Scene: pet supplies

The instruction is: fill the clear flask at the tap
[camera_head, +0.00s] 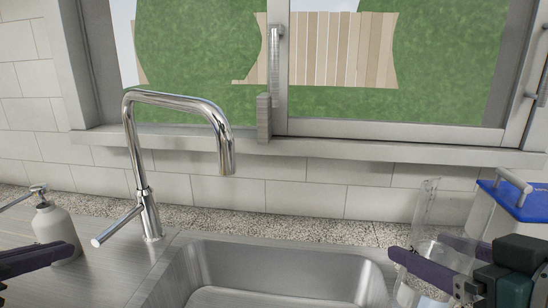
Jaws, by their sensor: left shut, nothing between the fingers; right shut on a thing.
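The clear flask (424,208) is at the right, its narrow neck pointing up with a slight tilt. My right gripper (420,249) is shut on the flask below its neck; its purple fingers and dark body partly hide the flask. The chrome tap (171,98) stands behind the left part of the sink, its spout pointing down, with no water visible coming out. The flask is well to the right of the spout. The tap's lever (112,229) sticks out to the front left. My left gripper (74,252) is shut and empty at the left edge, in front of the soap bottle.
The steel sink (280,250) is in the lower middle, and its visible part is empty. A white soap bottle (55,226) with a pump stands left of the tap. A blue-lidded container (520,200) stands at the right. A window sill (330,150) runs behind.

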